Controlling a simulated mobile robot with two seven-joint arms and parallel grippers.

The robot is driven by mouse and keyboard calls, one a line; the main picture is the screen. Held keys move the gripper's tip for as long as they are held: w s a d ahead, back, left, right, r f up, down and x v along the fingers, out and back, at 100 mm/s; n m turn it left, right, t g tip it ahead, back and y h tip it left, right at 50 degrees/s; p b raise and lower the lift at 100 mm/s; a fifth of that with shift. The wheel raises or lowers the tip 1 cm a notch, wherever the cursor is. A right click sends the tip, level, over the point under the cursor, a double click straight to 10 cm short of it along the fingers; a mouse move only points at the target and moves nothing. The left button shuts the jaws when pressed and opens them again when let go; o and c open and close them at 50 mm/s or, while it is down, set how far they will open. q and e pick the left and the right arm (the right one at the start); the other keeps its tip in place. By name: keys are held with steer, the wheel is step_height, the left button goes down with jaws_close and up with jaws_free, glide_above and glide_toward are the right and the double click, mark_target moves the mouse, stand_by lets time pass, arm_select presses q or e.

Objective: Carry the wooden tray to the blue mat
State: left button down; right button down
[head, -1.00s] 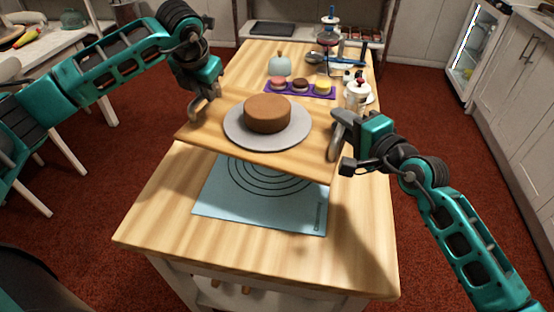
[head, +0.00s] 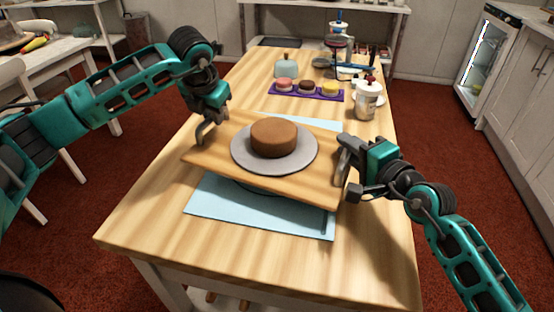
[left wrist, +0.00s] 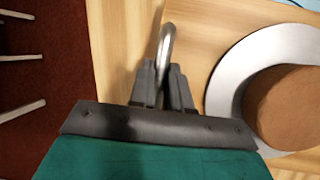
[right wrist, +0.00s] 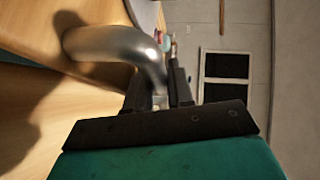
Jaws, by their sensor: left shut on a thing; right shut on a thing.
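The wooden tray (head: 225,165) is held between my two grippers, above the blue mat (head: 260,218). A grey round plate (head: 240,160) with a brown cake (head: 273,137) sits on the tray. My left gripper (head: 205,125) is shut on the metal handle at the tray's left end; the handle also shows in the left wrist view (left wrist: 166,45). My right gripper (head: 347,160) is shut on the right handle, seen in the right wrist view (right wrist: 120,42). The tray slopes slightly down to the right in the head view. It hides much of the mat; whether they touch is unclear.
Behind the tray, a purple tray (head: 297,92) holds small cakes. A white jar (head: 367,101) stands at the table's right side, and a pale blue-green item (head: 286,67) sits further back. The front of the wooden table (head: 255,265) is clear.

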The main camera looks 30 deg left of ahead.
mark_target(216, 130)
arm_select(q)
steer(key=shift+f, duration=0.2)
arm_select(e)
steer(key=shift+f, duration=0.15)
